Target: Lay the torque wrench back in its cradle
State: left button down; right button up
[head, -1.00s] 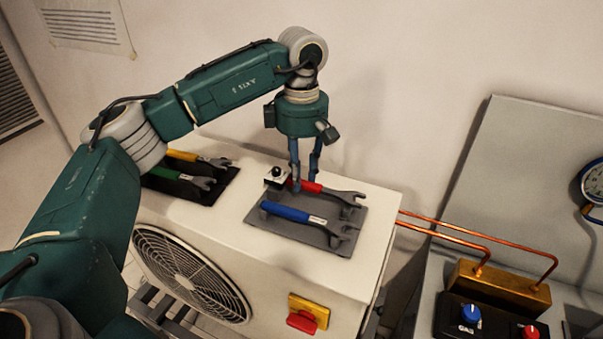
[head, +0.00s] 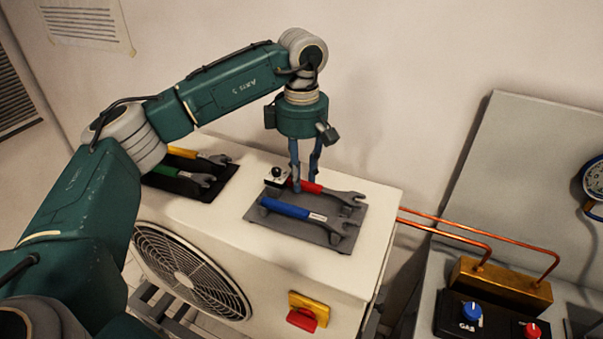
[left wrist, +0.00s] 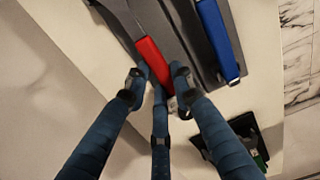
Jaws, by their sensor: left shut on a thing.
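A wrench with a red handle (head: 311,187) and a grey open-jaw head lies along the far side of a grey cradle plate (head: 290,233). My left gripper (head: 303,184) points down with its fingers shut around the red handle near its rear end. In the left wrist view the red handle (left wrist: 152,62) runs up and left from between the fingers (left wrist: 158,92). Whether the wrench rests on the plate or is slightly above it, I cannot tell. A blue-handled wrench (head: 285,208) lies beside it on the near side of the plate. My right gripper is not in view.
A black plate (head: 205,198) with yellow- and green-handled tools lies to the left. A red and yellow switch (head: 305,311) is on the unit's front. Copper pipes (head: 450,232) run to the right.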

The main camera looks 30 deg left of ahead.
pick_arm(q)
jog(key=shift+f, duration=0.15)
jog(key=c, duration=1.4)
grip_release()
notch_tip(320, 180, up, 12)
